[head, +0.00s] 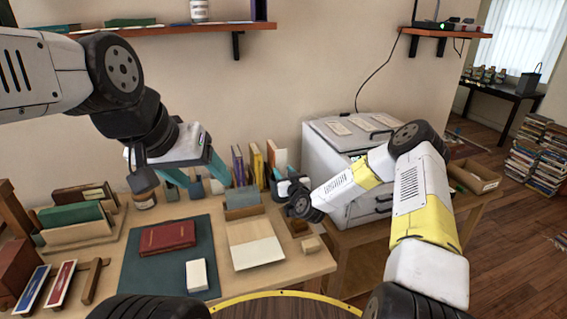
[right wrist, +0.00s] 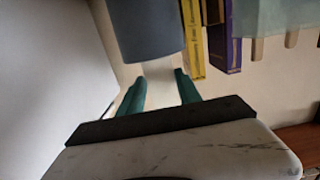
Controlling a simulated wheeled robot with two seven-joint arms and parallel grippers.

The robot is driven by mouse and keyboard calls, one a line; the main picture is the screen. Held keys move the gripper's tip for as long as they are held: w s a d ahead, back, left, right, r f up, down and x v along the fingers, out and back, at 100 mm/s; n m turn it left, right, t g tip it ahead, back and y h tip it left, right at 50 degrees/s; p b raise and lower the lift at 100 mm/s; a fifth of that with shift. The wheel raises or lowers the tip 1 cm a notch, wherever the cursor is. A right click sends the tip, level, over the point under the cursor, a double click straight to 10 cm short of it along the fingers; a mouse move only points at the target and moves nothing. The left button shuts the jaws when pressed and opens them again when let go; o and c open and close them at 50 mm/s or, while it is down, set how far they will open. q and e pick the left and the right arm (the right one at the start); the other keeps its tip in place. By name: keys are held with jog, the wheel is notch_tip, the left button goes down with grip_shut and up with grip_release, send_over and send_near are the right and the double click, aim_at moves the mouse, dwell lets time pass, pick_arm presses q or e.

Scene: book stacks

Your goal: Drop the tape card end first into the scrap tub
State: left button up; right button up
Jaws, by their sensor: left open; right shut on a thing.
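In the right wrist view my right gripper (right wrist: 158,80) is shut on a pale card (right wrist: 157,72), which I take for the tape card. A blue-grey round tub (right wrist: 148,28), probably the scrap tub, covers the card's far end; I cannot tell whether that end is inside it or behind it. In the head view my right gripper (head: 281,178) is by the back of the table, in front of the upright books; the card is not clear there. My left gripper (head: 197,174) is open and empty, its teal fingers spread above the table's back left.
Upright books (head: 257,163) stand at the table's back. A maroon book (head: 167,237) and a white block (head: 196,275) lie on a dark mat (head: 140,272). A pale board (head: 255,252) lies beside it. A grey cabinet (head: 322,160) stands close on the right.

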jog(key=shift+f, duration=0.15)
jog(key=o, duration=1.4)
notch_tip(320, 180, up, 10)
dwell(0.7)
